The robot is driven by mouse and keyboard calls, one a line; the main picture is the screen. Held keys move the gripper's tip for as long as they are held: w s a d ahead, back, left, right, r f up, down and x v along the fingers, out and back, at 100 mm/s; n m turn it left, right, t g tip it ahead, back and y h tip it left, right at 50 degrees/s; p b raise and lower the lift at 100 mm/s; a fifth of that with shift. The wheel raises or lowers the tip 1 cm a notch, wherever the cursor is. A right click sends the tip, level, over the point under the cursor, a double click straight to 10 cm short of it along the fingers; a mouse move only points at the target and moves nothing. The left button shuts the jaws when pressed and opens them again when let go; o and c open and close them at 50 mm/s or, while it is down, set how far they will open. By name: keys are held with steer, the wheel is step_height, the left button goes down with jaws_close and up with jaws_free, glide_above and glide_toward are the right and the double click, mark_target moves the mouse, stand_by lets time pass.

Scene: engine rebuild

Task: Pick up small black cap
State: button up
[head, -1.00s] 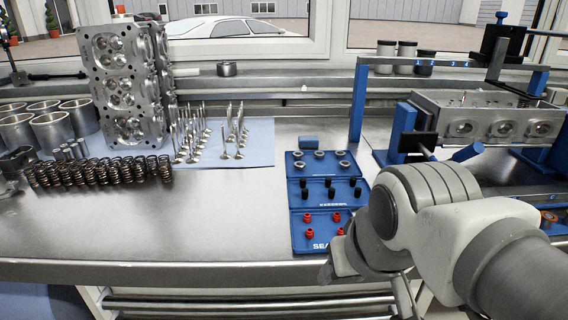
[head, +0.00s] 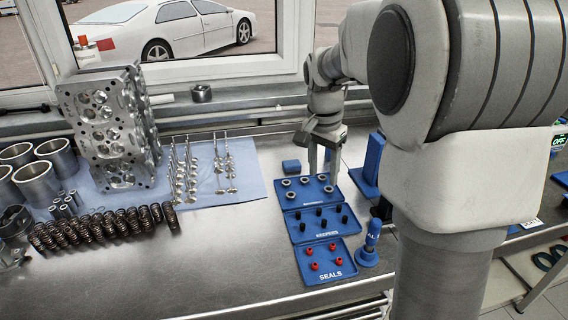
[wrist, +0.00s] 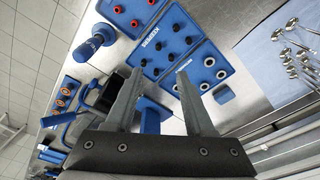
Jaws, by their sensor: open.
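Several small black caps (head: 323,223) stand in the blue tray marked KEEPERS (head: 315,235), the middle one of three blue trays. They also show in the wrist view as small black caps (wrist: 170,57), beyond my fingertips. My gripper (head: 324,168) is above the back end of the trays, beside the tray of grey rings (head: 306,199). In the wrist view my gripper (wrist: 159,72) has its two fingers spread with nothing between them. My gripper is apart from the caps. My finger hides part of the scene near the trays in the wrist view.
A blue SEALS tray (head: 345,280) with red seals lies in front. A blue hand tool (head: 370,246) stands right of the trays. The steel bench (head: 215,265) is clear at front left.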

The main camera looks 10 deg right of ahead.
glide_above(325, 220)
steer(key=a, duration=0.1)
step_height(325, 220, down, 12)
steer(key=shift+s+f+b, duration=0.1)
steer(key=shift+b, duration=0.35)
steer(key=shift+m, duration=0.3)
steer(key=f, duration=0.5)
steer(key=shift+d, duration=0.35)
jaws_close()
